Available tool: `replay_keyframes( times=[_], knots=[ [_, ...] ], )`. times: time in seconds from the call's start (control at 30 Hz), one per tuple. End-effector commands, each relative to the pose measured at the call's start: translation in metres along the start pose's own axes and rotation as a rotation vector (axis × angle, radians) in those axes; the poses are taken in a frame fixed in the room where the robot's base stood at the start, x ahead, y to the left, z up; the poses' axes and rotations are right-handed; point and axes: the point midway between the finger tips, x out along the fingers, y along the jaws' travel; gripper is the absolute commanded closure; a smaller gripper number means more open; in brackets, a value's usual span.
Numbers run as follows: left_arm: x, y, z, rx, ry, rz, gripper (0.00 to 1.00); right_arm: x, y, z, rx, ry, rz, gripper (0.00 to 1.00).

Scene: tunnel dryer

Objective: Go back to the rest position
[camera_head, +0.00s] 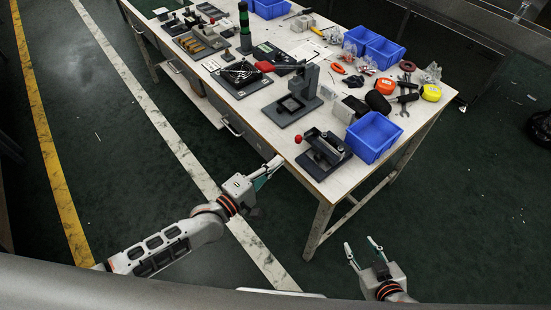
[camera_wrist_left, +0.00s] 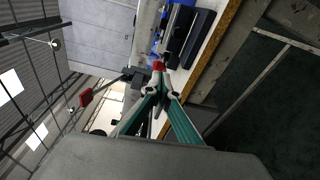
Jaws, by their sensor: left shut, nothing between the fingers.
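My left gripper (camera_head: 272,168) is in the head view, beside the near edge of the workbench (camera_head: 345,187). Its teal fingers are together and hold nothing. In the left wrist view the fingers of this gripper (camera_wrist_left: 158,78) converge to a point, with the bench's edge to their right. My right gripper (camera_head: 361,245) is at the lower right of the head view, over the floor and clear of the bench. Its two fingers are spread apart, with nothing visible between them.
A small black fixture with a red knob (camera_head: 323,153) stands on the bench corner nearest my left gripper. A blue bin (camera_head: 373,137) is beside it. Several tools and fixtures cover the bench. Green floor (camera_head: 470,230) is open to the right.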

Motion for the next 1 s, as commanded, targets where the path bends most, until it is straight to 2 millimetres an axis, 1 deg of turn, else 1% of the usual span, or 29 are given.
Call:
replay_keyframes(
  times=[0.57,0.67,0.77,0.87,0.97,1.0],
  knots=[
    [-0.001,-0.001,0.0,0.004,0.001,-0.001,1.0,0.001,0.002,-0.005,0.004,0.009,0.005,0.6],
    [-0.005,-0.004,0.005,0.053,0.003,-0.013,1.0,0.001,0.002,-0.005,0.004,0.009,0.005,0.6],
    [-0.018,-0.014,0.015,0.191,0.014,-0.047,1.0,0.001,0.002,-0.005,0.004,0.01,0.004,0.6],
    [-0.041,-0.03,0.021,0.424,0.031,-0.117,1.0,0.001,0.001,-0.006,0.004,0.01,0.003,0.6],
    [-0.074,-0.051,0.018,0.7,0.044,-0.23,1.0,0.001,0.001,-0.006,0.003,0.01,0.003,0.6],
    [-0.089,-0.06,0.014,0.812,0.044,-0.285,1.0,0.001,0.001,-0.006,0.003,0.01,0.003,0.6]
  ],
)
